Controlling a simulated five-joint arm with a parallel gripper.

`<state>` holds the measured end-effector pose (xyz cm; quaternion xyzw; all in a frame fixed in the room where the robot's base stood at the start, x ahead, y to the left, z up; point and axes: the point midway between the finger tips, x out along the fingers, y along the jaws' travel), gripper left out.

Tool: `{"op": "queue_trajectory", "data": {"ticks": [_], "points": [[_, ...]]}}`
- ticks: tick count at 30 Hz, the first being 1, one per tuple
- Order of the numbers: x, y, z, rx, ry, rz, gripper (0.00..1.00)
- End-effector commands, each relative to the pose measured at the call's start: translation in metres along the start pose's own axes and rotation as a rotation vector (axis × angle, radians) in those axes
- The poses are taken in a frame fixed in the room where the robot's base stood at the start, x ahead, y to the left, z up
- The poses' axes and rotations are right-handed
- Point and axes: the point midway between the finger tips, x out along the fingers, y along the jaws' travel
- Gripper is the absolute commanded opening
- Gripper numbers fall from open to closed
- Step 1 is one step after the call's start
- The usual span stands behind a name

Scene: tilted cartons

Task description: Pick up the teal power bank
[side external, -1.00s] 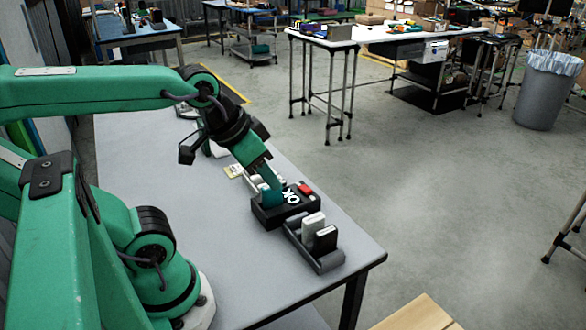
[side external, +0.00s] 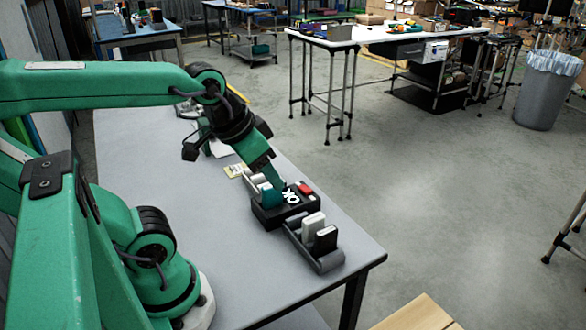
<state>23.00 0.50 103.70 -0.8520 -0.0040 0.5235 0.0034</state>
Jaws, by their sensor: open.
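The teal power bank (side external: 270,194) is small in the side view. It stands at the left end of a black box (side external: 270,221) marked "OK". My gripper (side external: 277,182) points down at a slant just above and behind the power bank. Its jaws are open, and the fingers are too small to make out separately. I cannot tell whether a finger touches the power bank or only overlaps it in the picture.
A red item (side external: 305,188) sits at the right of the black box. A dark grey tilted carton (side external: 329,264) in front holds a white item (side external: 313,224) and a black item (side external: 326,239). Pale items (side external: 256,180) stand behind the power bank.

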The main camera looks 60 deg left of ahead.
Motion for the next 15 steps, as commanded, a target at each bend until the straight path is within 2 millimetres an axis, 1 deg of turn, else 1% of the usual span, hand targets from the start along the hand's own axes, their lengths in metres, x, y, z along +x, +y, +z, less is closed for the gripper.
{"op": "queue_trajectory", "data": {"ticks": [8,15], "points": [[0.021,-0.025,-0.017,0.003,-0.100,-0.032,0.47],[0.049,-0.056,-0.030,0.007,-0.206,-0.047,0.47]]}}
